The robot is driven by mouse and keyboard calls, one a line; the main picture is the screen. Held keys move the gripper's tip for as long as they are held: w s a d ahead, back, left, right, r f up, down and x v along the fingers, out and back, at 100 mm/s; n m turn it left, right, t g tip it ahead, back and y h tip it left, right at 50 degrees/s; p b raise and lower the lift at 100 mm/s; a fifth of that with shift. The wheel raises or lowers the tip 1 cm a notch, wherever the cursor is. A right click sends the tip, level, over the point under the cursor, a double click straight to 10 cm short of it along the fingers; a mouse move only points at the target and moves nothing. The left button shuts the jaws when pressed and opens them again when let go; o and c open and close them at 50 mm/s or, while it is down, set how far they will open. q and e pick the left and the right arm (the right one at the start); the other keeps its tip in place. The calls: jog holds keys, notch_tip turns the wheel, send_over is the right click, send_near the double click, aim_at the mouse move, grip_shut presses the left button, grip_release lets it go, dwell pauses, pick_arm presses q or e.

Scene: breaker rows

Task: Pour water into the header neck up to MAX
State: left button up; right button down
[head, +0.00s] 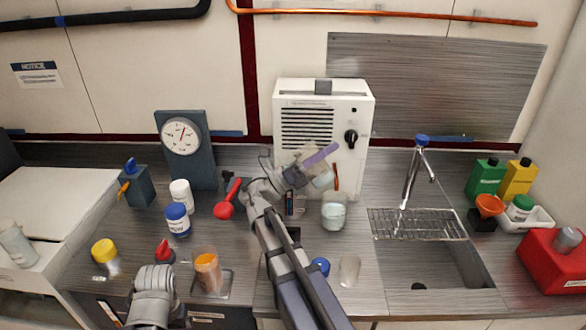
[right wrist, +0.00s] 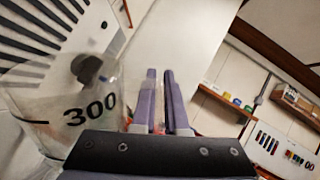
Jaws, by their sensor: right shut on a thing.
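My right gripper (head: 320,155) is in front of the white cabinet (head: 355,95), its purple fingers close together. It is shut on a clear beaker (head: 323,179), which looks tilted. In the right wrist view the beaker (right wrist: 60,115), marked 300, is beside the fingers (right wrist: 160,100); the exact grip and its water level are unclear. Just below it, in front of the cabinet, is a clear vessel (head: 334,212) with pale contents. I cannot tell whether this is the header neck, and no MAX mark is readable. Part of my left arm shows at the bottom left, but no fingers.
A sink (head: 440,268) with a tap (head: 415,165) and rack is at right. An empty-looking clear glass (head: 348,270) stands near the front edge. A red-handled tool (head: 228,200), white bottles (head: 181,193) and a gauge (head: 182,137) are at left. A glass of orange liquid (head: 208,272) stands in front.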

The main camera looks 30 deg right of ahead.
jog(key=s+d+f+m+y+p, duration=0.2)
jog(key=s+m+y+p, duration=0.4)
jog(key=m+p, duration=0.1)
jog(key=shift+s+d+f+p, duration=0.25)
jog(key=shift+d+f+p, duration=0.05)
jog(key=shift+f, duration=0.1)
notch_tip(320, 180, up, 5)
jog(key=p, duration=0.5)
dwell(1.9)
